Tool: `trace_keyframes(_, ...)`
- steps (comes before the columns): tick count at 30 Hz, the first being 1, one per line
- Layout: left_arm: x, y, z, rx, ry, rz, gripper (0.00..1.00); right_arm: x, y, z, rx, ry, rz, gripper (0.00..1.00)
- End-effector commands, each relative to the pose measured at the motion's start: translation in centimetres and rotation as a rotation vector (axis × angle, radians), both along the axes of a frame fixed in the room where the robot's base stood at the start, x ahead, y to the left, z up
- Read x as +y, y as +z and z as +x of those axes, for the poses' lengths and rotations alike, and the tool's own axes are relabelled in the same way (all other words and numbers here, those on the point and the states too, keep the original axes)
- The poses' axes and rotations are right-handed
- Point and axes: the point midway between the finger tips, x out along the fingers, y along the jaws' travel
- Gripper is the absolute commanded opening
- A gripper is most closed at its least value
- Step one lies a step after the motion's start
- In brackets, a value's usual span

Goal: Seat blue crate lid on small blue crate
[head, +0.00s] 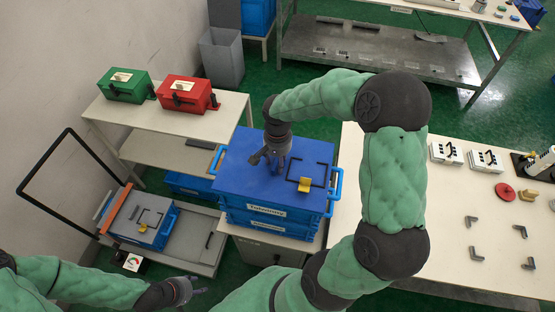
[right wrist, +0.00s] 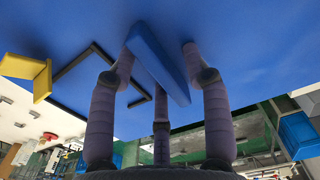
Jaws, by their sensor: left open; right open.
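A flat blue lid (head: 240,172) with a black outline and a yellow tab (head: 305,184) lies on top of a stack of blue crates (head: 265,211) in the middle of the head view. I cannot tell whether it is fully seated. My right gripper (head: 273,160) is open, pointing down at the lid. In the right wrist view its fingers (right wrist: 160,85) stand around a raised blue bar (right wrist: 158,62) on the lid, not closed on it. A smaller blue crate (head: 165,232) with a grey top stands on a low cart at left. My left gripper (head: 196,293) is open and empty at the bottom.
The cart (head: 200,255) has a black push handle. Green (head: 125,88) and red (head: 187,96) cases stand on a cream bench behind. A cream table (head: 450,215) with brackets and small parts lies at right, behind my right arm. A grey bin (head: 221,58) stands at the back.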

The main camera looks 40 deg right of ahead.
Motion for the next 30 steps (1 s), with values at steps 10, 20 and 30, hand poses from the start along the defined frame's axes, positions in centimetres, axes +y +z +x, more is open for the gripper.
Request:
trace_keyframes(10,0.0,0.0,0.0,0.000,0.000,0.000,0.45,0.0,2.8,0.1,-0.003,0.000,-0.001,0.49)
trace_keyframes(20,0.0,0.0,0.0,0.000,0.000,0.000,0.45,0.0,9.2,0.0,-0.003,0.001,0.000,0.49)
trace_keyframes(30,0.0,0.0,0.0,0.000,0.000,0.000,0.45,0.0,12.0,0.0,-0.001,0.001,0.001,0.49)
